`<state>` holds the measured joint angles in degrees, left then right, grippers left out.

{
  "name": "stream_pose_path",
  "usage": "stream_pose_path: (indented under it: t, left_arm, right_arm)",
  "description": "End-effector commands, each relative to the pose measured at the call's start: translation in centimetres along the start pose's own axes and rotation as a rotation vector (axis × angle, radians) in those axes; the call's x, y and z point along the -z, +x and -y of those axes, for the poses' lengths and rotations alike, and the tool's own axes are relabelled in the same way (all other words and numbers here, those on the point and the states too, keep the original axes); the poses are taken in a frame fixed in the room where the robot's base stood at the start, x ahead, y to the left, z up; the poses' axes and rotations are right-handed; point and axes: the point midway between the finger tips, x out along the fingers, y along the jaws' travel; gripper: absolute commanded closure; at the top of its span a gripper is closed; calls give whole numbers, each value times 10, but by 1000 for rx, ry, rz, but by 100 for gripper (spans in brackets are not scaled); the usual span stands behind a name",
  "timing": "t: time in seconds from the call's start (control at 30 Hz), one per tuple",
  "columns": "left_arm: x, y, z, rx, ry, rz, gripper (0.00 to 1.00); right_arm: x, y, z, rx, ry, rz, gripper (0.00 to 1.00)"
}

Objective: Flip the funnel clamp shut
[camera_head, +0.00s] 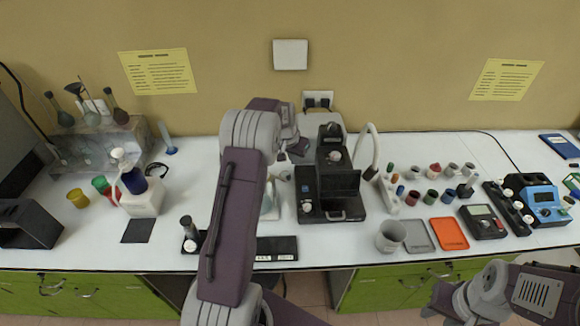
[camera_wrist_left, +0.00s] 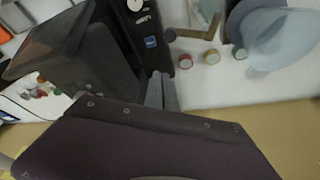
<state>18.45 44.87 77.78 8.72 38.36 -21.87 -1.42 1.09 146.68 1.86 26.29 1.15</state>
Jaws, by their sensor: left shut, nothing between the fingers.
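My left gripper (camera_head: 288,150) is at the left side of the black instrument (camera_head: 330,190) in the head view. Its grey fingers (camera_wrist_left: 162,90) are together and empty in the left wrist view, beside the instrument's dark edge. A brownish bracket (camera_wrist_left: 200,35), perhaps the funnel clamp, shows at the top of the left wrist view, apart from the fingertips. I cannot tell its state. A pale, translucent funnel-like vessel (camera_wrist_left: 275,40) is to its right. In the head view a pale glass part (camera_head: 269,203) shows behind my left arm, mostly hidden.
A grey cup (camera_head: 390,237), an orange tray (camera_head: 449,233) and several vials stand right of the instrument.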

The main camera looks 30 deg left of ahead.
Motion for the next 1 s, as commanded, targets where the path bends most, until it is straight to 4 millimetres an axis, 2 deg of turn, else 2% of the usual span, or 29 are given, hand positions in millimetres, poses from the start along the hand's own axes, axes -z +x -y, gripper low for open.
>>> stream_pose_path:
  t: [0.07, 0.1, 0.2, 0.4, 0.77, 1.0]
  left_arm:
    - [-1, 15, -1, -1, 0, 5, 100]
    - [-8, 8, 0, -1, -2, 3, 100]
    - [-22, 5, 0, 0, -2, 2, 100]
    - [-38, 4, 0, 1, 0, 0, 100]
    - [-40, 5, 0, 1, 1, -1, 100]
    - [-43, 6, -1, -14, 40, -1, 100]
  right_arm:
    - [1, -8, 0, 0, 0, 0, 64]
    - [1, -11, 0, 0, 0, 0, 64]
    - [2, -15, 0, 0, 0, 0, 64]
    - [2, -19, 0, 0, 0, 0, 64]
    - [2, -18, 0, 0, 0, 0, 64]
    - [1, -8, 0, 0, 0, 0, 64]
